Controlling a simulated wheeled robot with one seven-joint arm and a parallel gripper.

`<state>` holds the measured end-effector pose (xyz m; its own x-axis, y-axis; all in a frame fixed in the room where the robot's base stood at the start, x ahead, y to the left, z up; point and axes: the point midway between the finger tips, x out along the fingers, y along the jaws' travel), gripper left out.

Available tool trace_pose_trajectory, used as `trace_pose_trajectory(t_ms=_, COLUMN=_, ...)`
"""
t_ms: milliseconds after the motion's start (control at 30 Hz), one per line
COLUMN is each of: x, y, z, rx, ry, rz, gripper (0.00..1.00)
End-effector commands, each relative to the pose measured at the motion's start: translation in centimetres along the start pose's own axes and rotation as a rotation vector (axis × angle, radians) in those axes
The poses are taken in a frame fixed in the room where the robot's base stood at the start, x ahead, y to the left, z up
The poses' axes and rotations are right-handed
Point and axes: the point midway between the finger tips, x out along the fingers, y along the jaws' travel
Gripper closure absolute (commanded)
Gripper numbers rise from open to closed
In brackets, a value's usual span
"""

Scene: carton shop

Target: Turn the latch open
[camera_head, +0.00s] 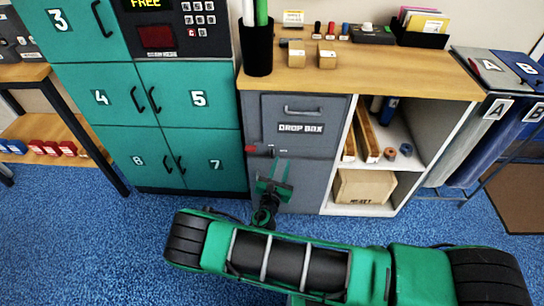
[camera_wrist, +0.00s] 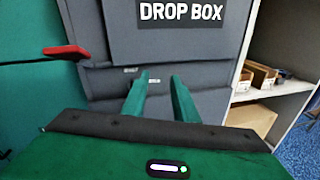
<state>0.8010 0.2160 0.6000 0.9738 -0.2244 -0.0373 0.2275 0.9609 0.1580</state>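The grey drop box (camera_head: 305,106) has a "DROP BOX" sign and a handle on its upper door; the sign also shows in the wrist view (camera_wrist: 180,12). The latch (camera_head: 262,150) is a small red-ended lever lying roughly level at the box's left edge, near the seam below the upper door. Its red part shows at the left in the wrist view (camera_wrist: 66,52). My gripper (camera_head: 274,172) is in front of the lower panel, just below the latch. In the wrist view its two green fingers (camera_wrist: 160,82) stand apart with nothing between them. The latch is left of the fingers, apart from them.
Teal lockers (camera_head: 190,100) stand directly left of the box. An open white shelf (camera_head: 402,190) with a carton (camera_head: 364,187) is on the right. A wooden counter (camera_head: 400,75) with a pen cup (camera_head: 257,50) is above. Blue carpet lies in front.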

Motion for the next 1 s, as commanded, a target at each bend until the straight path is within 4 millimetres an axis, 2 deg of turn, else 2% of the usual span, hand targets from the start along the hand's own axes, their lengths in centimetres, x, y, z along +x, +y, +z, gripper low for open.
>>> trace_pose_trajectory(t_ms=33, x=-0.9, y=0.9, z=-1.3, rx=-0.046, ry=-0.004, rz=0.055, gripper=0.73)
trace_pose_trajectory(t_ms=133, x=-2.2, y=2.2, z=-2.9, rx=-0.111, ry=-0.012, rz=0.133, gripper=0.73)
trace_pose_trajectory(t_ms=233, x=-3.0, y=2.9, z=-3.8, rx=-0.148, ry=-0.019, rz=0.178, gripper=0.73)
trace_pose_trajectory(t_ms=367, x=-2.9, y=3.3, z=-4.2, rx=-0.164, ry=-0.022, rz=0.198, gripper=0.73)
trace_pose_trajectory(t_ms=567, x=-0.3, y=3.7, z=-4.1, rx=-0.162, ry=-0.022, rz=0.196, gripper=0.73)
trace_pose_trajectory(t_ms=800, x=3.9, y=4.6, z=-4.0, rx=-0.161, ry=-0.023, rz=0.195, gripper=0.73)
trace_pose_trajectory(t_ms=1000, x=6.3, y=5.1, z=-4.0, rx=-0.161, ry=-0.022, rz=0.196, gripper=0.73)
